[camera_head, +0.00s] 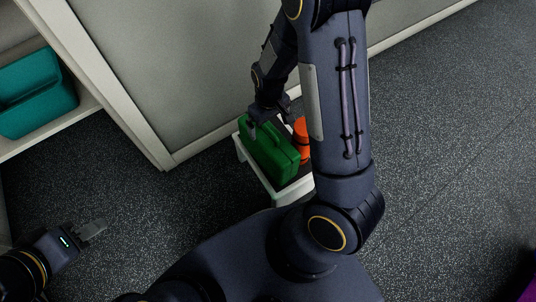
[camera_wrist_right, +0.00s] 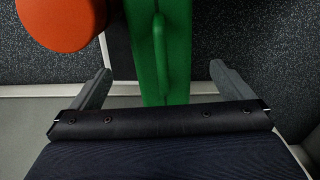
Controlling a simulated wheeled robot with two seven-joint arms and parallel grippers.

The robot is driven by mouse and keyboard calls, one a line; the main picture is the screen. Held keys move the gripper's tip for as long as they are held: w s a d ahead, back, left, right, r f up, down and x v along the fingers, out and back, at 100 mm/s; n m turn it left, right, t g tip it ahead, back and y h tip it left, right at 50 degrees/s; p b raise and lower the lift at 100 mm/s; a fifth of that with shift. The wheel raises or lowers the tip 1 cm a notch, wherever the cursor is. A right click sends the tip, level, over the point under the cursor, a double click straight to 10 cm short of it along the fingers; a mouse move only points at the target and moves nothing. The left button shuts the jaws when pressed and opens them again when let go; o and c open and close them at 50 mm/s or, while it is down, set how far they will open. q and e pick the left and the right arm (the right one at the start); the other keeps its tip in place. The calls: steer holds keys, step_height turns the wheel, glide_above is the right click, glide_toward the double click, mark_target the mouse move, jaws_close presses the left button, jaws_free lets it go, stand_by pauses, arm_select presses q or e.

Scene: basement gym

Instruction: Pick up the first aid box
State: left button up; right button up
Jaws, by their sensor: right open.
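The first aid box is a green case (camera_head: 268,152) standing on a small white stand (camera_head: 293,192). In the right wrist view the green case (camera_wrist_right: 175,45) runs down the middle, with its handle facing the camera. My right gripper (camera_head: 267,113) is at the far end of the case in the head view. In the wrist view its two fingers (camera_wrist_right: 158,82) are spread, one on each side of the case, with gaps on both sides. My left gripper (camera_head: 97,231) is at the lower left over the floor, far from the case; its finger gap is not clear.
An orange object (camera_head: 301,139) stands close beside the case on the same stand; it also shows in the wrist view (camera_wrist_right: 62,22). A teal bin (camera_head: 37,92) sits on a white shelf at the left. A grey wall panel (camera_head: 190,75) is behind the stand. Speckled floor is open at right.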

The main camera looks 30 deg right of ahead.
mark_target(268, 135)
step_height(268, 135, down, 3)
steer(key=shift+f+b, duration=0.15)
steer(key=shift+b, duration=0.4)
step_height(268, 135, down, 5)
steer(key=b, duration=0.3)
steer(key=shift+s+a, duration=0.1)
steer(key=shift+c, duration=0.4)
steer(key=c, duration=1.8)
steer(key=shift+r, duration=0.25)
